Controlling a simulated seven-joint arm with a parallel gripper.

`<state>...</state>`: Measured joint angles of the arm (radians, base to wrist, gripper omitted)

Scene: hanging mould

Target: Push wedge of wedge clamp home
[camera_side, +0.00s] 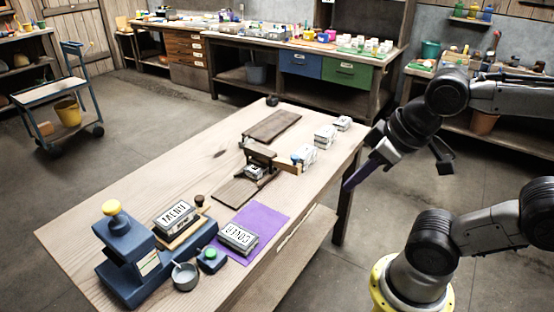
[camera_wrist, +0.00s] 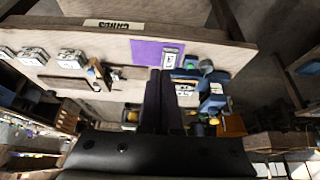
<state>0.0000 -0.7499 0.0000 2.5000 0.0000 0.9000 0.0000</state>
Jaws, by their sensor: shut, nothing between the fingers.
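The wedge clamp (camera_side: 260,152) is a dark brown wooden frame on the middle of the table, with a small metal block (camera_side: 254,172) under its bar. A lighter wooden wedge (camera_side: 290,167) sticks out of its right side, towards the table edge. How deep the wedge sits cannot be told. In the wrist view the wedge (camera_wrist: 94,75) shows small, left of my fingers. My gripper (camera_side: 348,186) is shut and empty, tilted down in the air beyond the table's right edge, clear of the wedge. In the wrist view its dark fingers (camera_wrist: 160,72) lie together.
Lettered blocks (camera_side: 325,136) stand along the right edge beyond the wedge. Nearer lie a purple mat (camera_side: 262,215) with a lettered block, a blue press (camera_side: 128,258) with a yellow knob, and a grey cup (camera_side: 185,277). Dark boards lie either side of the clamp.

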